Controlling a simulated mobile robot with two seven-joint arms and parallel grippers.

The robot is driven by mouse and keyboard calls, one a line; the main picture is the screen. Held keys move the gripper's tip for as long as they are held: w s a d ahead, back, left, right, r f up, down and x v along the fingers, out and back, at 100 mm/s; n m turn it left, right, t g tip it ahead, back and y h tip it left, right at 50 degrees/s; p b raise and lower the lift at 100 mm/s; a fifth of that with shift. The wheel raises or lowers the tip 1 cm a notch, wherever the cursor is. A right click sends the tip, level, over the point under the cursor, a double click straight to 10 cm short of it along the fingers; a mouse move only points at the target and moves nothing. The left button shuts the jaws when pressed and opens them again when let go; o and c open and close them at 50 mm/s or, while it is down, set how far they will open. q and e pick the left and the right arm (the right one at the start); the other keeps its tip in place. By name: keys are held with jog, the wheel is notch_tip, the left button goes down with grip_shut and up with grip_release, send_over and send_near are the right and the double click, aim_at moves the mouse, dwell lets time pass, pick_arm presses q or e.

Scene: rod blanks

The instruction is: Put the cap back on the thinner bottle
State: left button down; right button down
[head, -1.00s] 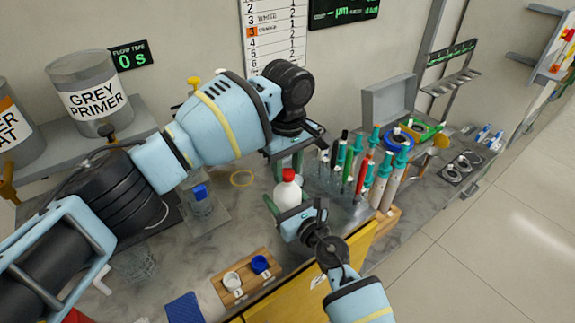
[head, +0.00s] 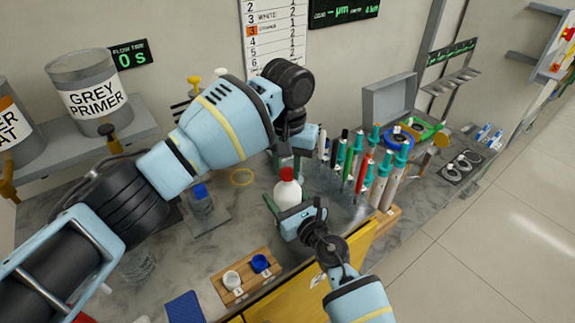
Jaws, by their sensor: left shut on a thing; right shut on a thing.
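A white bottle (head: 284,194) stands upright on the marble counter, near its front edge. A red cap (head: 287,174) sits at its mouth; how tightly it is seated I cannot tell. My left gripper (head: 286,167) is above the bottle, its fingers pointing down and shut on the red cap. My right gripper (head: 290,214) is shut on the lower body of the bottle from the front. Part of the bottle is hidden behind the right gripper.
A clear bottle with a blue cap (head: 201,191) stands to the left. A wooden board (head: 234,297) with a white and a blue round item lies in front. A rack of pens and tubes (head: 376,165) is close on the right.

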pick_arm(q)
jog(key=m, duration=0.4)
jog(key=shift+m, duration=0.4)
jog(key=m, duration=0.4)
jog(key=shift+m, duration=0.3)
jog(key=m, duration=0.7)
jog(key=shift+m, duration=0.3)
jog(key=c, duration=1)
grip_release()
jog(key=shift+c, duration=0.2)
notch_tip(320, 180, up, 12)
